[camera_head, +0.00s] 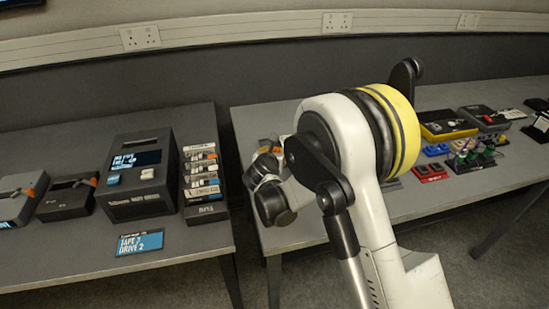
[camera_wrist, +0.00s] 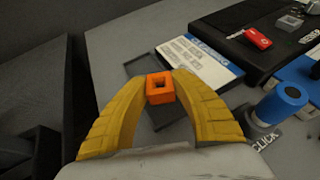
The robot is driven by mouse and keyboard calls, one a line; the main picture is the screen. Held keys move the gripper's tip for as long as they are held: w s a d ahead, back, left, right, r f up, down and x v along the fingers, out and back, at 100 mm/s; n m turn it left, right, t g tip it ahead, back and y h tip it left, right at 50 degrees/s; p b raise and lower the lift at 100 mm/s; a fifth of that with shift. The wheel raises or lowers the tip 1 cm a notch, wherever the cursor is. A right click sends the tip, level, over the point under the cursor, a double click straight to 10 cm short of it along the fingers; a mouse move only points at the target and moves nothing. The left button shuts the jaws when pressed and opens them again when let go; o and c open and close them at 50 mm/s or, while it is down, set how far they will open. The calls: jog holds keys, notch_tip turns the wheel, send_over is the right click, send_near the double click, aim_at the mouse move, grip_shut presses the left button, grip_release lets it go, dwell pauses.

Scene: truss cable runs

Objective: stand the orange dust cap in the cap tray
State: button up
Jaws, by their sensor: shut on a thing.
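The orange dust cap (camera_wrist: 160,95), a small block with a square hole in its top, is between the yellow fingertips of my gripper (camera_wrist: 161,82) in the wrist view. The gripper is shut on it, and the cap looks upright. A dark grey flat rectangular piece (camera_wrist: 141,64) shows behind and beneath the cap, partly covered by the fingers. It may be the cap tray, but I cannot tell for sure, nor whether the cap touches it. In the head view my arm hides the fingertips and the cap.
In the wrist view, a white and blue card (camera_wrist: 197,62) lies just behind the right finger. A blue cylinder (camera_wrist: 281,104) stands to the right, and a black board with a red piece (camera_wrist: 257,37) is beyond. In the head view, a tape drive (camera_head: 140,175) stands on the left table.

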jog(key=shift+f, duration=0.35)
jog(key=shift+f, duration=0.55)
